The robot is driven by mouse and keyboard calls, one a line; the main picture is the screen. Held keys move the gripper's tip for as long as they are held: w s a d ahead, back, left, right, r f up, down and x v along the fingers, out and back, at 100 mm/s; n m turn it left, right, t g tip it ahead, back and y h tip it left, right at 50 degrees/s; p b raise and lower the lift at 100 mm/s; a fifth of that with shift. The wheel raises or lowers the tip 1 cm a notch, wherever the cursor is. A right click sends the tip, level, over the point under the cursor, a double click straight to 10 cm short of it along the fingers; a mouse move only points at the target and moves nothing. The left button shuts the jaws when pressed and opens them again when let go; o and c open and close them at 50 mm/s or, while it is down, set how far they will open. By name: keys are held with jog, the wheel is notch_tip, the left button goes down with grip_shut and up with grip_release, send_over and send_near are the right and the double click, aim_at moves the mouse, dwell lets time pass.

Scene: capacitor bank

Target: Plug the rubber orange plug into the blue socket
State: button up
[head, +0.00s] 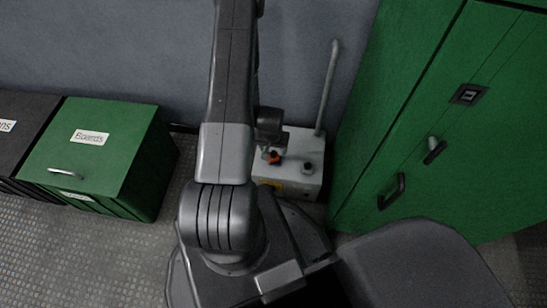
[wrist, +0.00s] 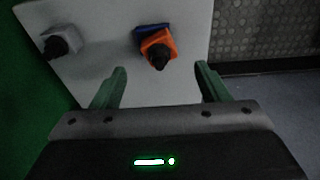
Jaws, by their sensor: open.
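The orange plug (wrist: 159,46) with a black grip sits at the blue socket (wrist: 148,29) on a pale box top. It covers most of the socket and looks turned and offset against it; I cannot tell how deep it sits. In the head view the orange plug (head: 273,157) shows small on the light grey box (head: 300,150), and the blue socket cannot be made out. My gripper (wrist: 160,70) is open, with its green fingers spread to either side and short of the plug. Nothing is between the fingers.
A pale grey connector with a black grip (wrist: 58,46) stands left of the plug on the same box. A bent grey pipe (head: 329,85) rises from the box. A green cabinet (head: 440,120) stands close on the right, and a green boards crate (head: 100,150) on the left.

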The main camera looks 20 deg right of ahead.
aim_at(273, 151)
jog(key=f, duration=0.1)
jog(key=f+b, duration=0.1)
jog(key=f, duration=0.1)
jog(key=f+b, duration=0.1)
jog(key=f, duration=0.1)
jog(key=shift+w+d+f, duration=0.1)
jog(key=shift+w, duration=0.15)
jog(key=c, duration=1.1)
jog(key=shift+o, duration=0.2)
notch_tip(273, 151, up, 28)
jog(key=p, duration=2.4)
